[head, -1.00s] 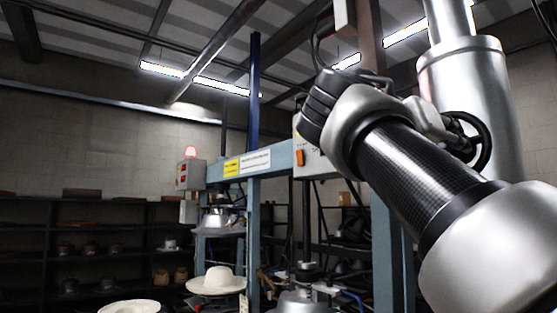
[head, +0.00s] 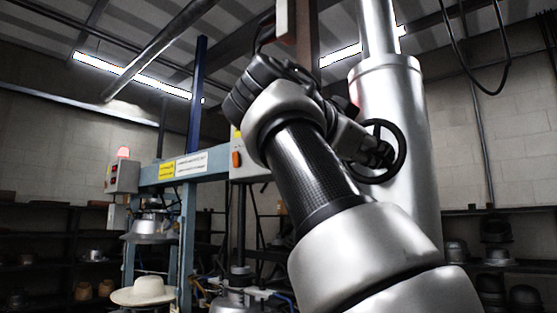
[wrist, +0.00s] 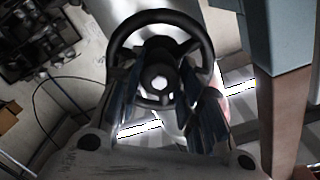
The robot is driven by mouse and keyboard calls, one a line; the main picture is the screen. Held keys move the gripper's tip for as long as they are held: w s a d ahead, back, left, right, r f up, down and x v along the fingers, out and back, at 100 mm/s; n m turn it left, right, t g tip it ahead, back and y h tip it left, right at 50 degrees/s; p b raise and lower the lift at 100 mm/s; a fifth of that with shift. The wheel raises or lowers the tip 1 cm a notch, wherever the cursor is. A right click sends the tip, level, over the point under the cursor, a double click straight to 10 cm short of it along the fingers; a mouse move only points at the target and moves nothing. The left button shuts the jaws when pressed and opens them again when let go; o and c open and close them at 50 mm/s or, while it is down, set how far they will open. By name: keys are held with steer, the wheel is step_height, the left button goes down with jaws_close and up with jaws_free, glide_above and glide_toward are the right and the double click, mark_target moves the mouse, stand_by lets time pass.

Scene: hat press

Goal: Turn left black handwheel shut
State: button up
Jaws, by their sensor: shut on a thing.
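The black handwheel (head: 403,152) is mounted on the side of a large silver cylinder (head: 392,95) in the head view. Its round rim and hub also show in the wrist view, where the handwheel (wrist: 157,15) fills the upper middle around a bright hub nut. My gripper (head: 379,154) is at the wheel, and its dark fingers (wrist: 162,88) reach in from both sides of the hub in the wrist view. It is shut on the handwheel. The exact finger contact is dark and partly hidden. How far the wheel is turned cannot be told.
A blue-grey press frame (head: 187,235) with a control box (head: 250,160) stands left of my arm. A felt hat (head: 144,292) sits low at the left. A rust-brown post (wrist: 283,120) is close on the right in the wrist view. A cable hangs at upper right.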

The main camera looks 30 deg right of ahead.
steer(key=m, duration=0.4)
steer(key=shift+f+b, duration=0.1)
steer(key=shift+b, duration=0.2)
steer(key=shift+m, duration=2.1)
steer(key=o, duration=1.1)
steer(key=shift+a, duration=0.1)
steer(key=v, duration=1.2)
steer(key=shift+s, duration=0.1)
